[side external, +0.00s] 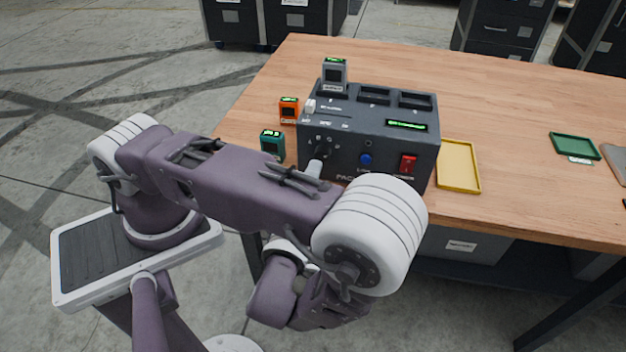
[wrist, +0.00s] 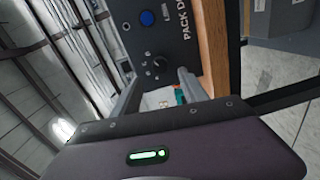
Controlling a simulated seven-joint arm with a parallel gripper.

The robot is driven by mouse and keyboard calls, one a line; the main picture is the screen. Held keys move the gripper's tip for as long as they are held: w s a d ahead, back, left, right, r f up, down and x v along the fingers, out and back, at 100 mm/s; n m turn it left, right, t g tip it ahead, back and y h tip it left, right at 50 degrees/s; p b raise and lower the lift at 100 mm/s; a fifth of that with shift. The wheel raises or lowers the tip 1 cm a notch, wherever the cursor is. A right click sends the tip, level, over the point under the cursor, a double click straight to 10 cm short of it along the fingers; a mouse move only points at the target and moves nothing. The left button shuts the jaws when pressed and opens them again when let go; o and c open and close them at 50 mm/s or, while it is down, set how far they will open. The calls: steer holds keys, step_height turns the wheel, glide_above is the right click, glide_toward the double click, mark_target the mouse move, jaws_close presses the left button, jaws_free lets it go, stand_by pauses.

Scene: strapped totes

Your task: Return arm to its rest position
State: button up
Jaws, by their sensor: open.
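In the side view my arm stretches across the front of the table, and its links hide most of my gripper. A grey finger-like tip shows above the link, close to the front of the dark pack box (side external: 385,150). In the wrist view my gripper (wrist: 158,78) is open, its two fingers apart with nothing between them. They point at the box's front panel (wrist: 172,38), on either side of a dark knob (wrist: 157,64). I cannot tell whether a finger touches the panel.
A grey module (side external: 334,73) stands in the box's top left slot. An orange module (side external: 289,110) and a teal module (side external: 272,144) stand left of the box. A yellow tray (side external: 459,166) and a green tray (side external: 575,146) lie right. The wooden table (side external: 500,95) is clear behind.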

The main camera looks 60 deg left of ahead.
steer(key=s+a+r+n+g+h, duration=0.25)
steer(key=s+r+n+g, duration=0.35)
steer(key=n, duration=0.8)
steer(key=s+a+r+n+g+h, duration=0.25)
steer(key=s+r+n+g, duration=0.2)
steer(key=n+g, duration=0.65)
steer(key=d+r+n+t+h, duration=0.2)
steer(key=r+n+t, duration=0.3)
steer(key=n, duration=0.5)
steer(key=d+r+n+t+h, duration=0.3)
steer(key=r+n+t+h, duration=0.2)
steer(key=n, duration=0.6)
steer(key=shift+d, duration=0.35)
